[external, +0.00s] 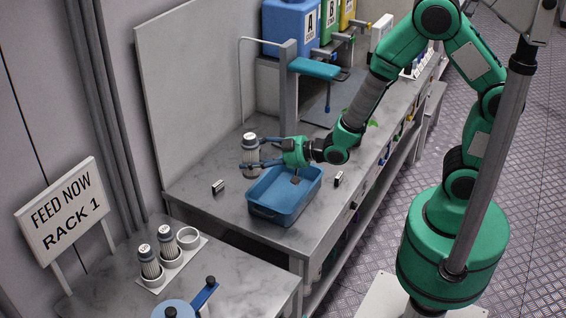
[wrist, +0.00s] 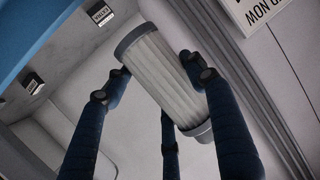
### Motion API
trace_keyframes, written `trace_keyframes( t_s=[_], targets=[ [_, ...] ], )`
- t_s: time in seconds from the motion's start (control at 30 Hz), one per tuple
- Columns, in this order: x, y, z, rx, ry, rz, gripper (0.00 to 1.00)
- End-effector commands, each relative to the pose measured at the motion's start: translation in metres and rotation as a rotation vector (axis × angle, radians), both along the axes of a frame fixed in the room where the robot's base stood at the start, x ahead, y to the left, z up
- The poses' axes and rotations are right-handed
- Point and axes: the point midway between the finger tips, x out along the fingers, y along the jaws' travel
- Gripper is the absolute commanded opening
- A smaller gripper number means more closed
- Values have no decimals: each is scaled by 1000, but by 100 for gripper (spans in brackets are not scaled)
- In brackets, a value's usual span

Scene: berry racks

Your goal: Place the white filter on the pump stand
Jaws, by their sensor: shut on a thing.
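My gripper (external: 257,152) is shut on a white pleated filter (external: 250,158) with grey end caps. It holds the filter roughly upright above the worktop, just behind the blue tray. In the wrist view the filter (wrist: 165,72) lies tilted between my dark blue fingers (wrist: 160,82). Two similar filters (external: 150,263) (external: 167,243) stand in cups on a white plate (external: 195,252) at the lower left; the third cup (external: 187,238) there looks empty. A grey post (external: 289,95) with a blue arm (external: 314,69) stands behind my gripper. I cannot tell whether this is the pump stand.
A blue tray (external: 281,212) sits below my gripper, between two small labelled blocks (external: 218,186) (external: 338,179). A thin bent pipe (external: 239,90) rises behind the filter. Blue, green and yellow containers (external: 290,22) stand at the back. A "RACK 1" sign (external: 63,212) stands at left.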

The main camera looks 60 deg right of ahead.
Motion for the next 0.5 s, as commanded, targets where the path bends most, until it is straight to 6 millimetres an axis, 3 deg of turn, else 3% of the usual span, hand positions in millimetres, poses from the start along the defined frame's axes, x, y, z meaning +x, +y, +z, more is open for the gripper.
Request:
trace_keyframes(
  t_s=[0.1, 0.5],
  targets=[
    [-14, 45, 1, 0, -2, 83, 24],
    [-77, 172, 0, -2, 1, 342, 24]
  ],
)
